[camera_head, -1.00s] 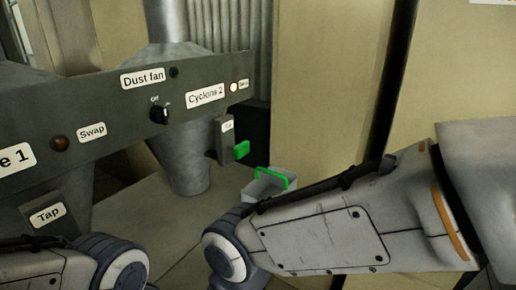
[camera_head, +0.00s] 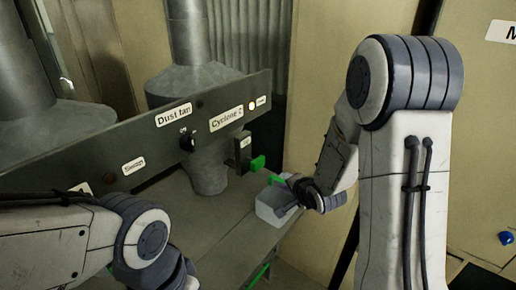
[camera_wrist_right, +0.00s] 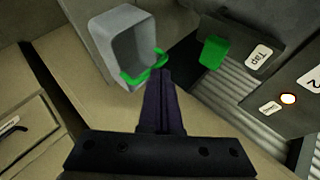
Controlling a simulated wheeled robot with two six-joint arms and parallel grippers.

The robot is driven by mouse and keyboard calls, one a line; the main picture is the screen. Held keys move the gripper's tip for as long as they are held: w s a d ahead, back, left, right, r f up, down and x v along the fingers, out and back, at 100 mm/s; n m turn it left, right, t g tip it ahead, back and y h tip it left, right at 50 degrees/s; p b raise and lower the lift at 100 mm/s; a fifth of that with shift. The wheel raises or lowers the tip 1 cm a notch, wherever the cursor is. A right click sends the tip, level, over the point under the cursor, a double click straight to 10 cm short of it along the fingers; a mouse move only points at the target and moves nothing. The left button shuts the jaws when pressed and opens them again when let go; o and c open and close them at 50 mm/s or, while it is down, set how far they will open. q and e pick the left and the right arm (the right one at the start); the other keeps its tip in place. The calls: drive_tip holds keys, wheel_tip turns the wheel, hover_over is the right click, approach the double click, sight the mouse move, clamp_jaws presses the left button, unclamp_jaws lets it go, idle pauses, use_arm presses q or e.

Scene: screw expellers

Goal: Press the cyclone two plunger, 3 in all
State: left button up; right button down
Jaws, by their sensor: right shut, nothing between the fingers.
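The Cyclone 2 plunger is a green block (camera_head: 258,163) on a dark bracket under the panel's "Cyclone 2" label (camera_head: 226,118). In the right wrist view the green plunger (camera_wrist_right: 213,52) sits beside a "Tap" label, to the right of my fingertips. My right gripper (camera_head: 297,186) is shut and empty, to the right of and below the plunger and apart from it. In the wrist view its fingertips (camera_wrist_right: 163,75) are close to the bin's green handle; I cannot tell whether they touch it. My left arm shows, but its gripper is out of view.
A pale grey bin (camera_head: 270,207) with a green handle (camera_wrist_right: 148,70) stands below the plunger. The long grey panel (camera_head: 150,150) carries a knob (camera_head: 188,143) and a lit lamp (camera_head: 252,106). Grey cyclone cones stand behind it. A beige wall (camera_head: 335,60) is at right.

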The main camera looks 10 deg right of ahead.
sight(260, 166)
drive_tip(key=d+m, duration=0.1)
drive_tip(key=w+d+r+m+t, duration=0.1)
drive_tip(key=shift+d+r, duration=0.15)
drive_tip(key=shift+d, duration=0.2)
drive_tip(key=shift+a, duration=0.1)
drive_tip(key=w+a, duration=0.5)
drive_tip(key=w, duration=0.2)
drive_tip(key=shift+a, duration=0.15)
idle(2.0)
drive_tip(key=shift+w+a, duration=0.25)
drive_tip(key=shift+w, duration=0.05)
drive_tip(key=shift+w+a, duration=0.75)
drive_tip(key=shift+w, duration=0.2)
idle(1.3)
idle(0.4)
drive_tip(key=shift+s+d+b, duration=0.3)
drive_tip(key=shift+s+d, duration=0.7)
drive_tip(key=shift+s, duration=0.3)
